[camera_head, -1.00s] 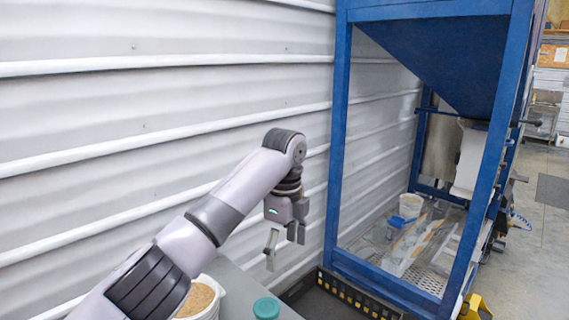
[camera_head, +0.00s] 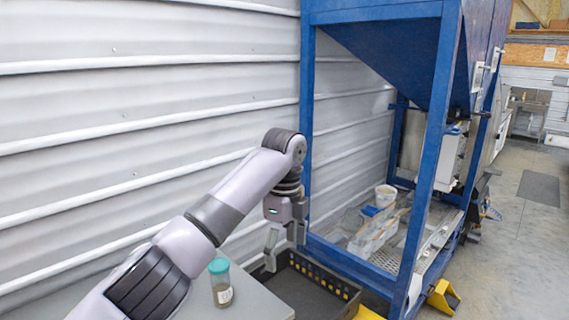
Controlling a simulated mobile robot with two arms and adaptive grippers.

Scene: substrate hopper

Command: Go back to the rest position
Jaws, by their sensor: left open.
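My left gripper (camera_head: 283,239) hangs from the left arm, fingers pointing down and apart, with nothing between them. It is in the middle of the head view, in front of the corrugated wall and left of the blue hopper frame's near post. In the picture it lies above the black crate (camera_head: 318,287) and right of the grey table (camera_head: 258,302). A clear jar with a teal lid (camera_head: 220,280) stands upright on the table, left of the gripper and apart from it. My right gripper is not in view.
The blue hopper frame (camera_head: 429,150) stands at the right, with a white bucket (camera_head: 385,196) and bags (camera_head: 374,236) inside its base. A yellow foot (camera_head: 442,296) sticks out at its lower right. Open concrete floor (camera_head: 520,270) lies at far right.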

